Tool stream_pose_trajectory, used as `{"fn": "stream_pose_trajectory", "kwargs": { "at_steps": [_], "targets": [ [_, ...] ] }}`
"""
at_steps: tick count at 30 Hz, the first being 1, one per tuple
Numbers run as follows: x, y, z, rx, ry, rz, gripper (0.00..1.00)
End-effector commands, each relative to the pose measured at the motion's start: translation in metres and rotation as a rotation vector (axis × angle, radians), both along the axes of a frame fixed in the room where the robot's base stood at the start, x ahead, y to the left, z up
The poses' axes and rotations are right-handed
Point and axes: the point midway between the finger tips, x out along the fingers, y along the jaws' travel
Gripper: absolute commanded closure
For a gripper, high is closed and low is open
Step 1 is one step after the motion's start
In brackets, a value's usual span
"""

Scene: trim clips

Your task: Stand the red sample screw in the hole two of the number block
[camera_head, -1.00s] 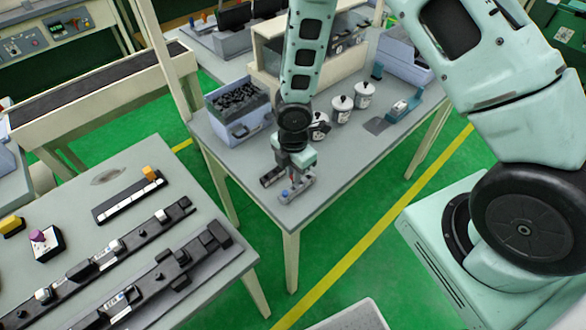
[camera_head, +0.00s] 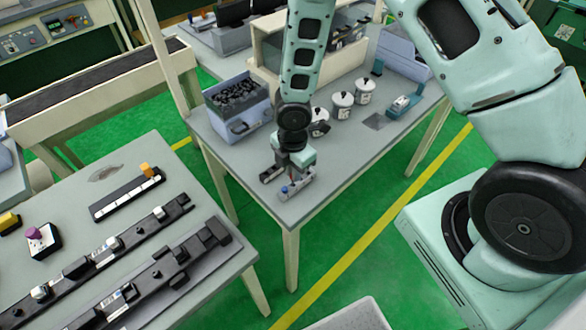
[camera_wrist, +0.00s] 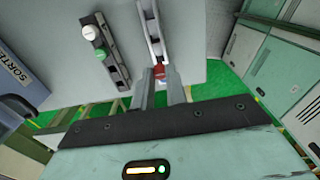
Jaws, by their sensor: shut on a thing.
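My gripper (camera_wrist: 160,82) is shut on the red sample screw (camera_wrist: 159,72), whose red part shows between the fingertips in the wrist view. In the head view my gripper (camera_head: 291,172) is low over the near corner of the middle table. The light grey block (camera_wrist: 153,28) runs up from the fingertips in the wrist view; in the head view the grey block (camera_head: 299,188) lies just below the gripper, with a blue top at its left. Whether the screw is in a hole, and the hole numbers, cannot be made out.
A dark block (camera_wrist: 117,67) with a white and a green top lies beside the grey block. A blue bin of dark parts (camera_head: 240,110) and several white pots (camera_head: 342,105) stand farther back. The table's front edge is close to the gripper.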

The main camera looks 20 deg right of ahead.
Motion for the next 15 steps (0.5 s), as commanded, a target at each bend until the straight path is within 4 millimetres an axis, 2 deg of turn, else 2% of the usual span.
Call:
{"fn": "stream_pose_trajectory", "kwargs": {
  "at_steps": [15],
  "targets": [
    [0.0001, 0.0, -0.0109, 0.0, 0.0, 0.0, 1.0]
  ]
}}
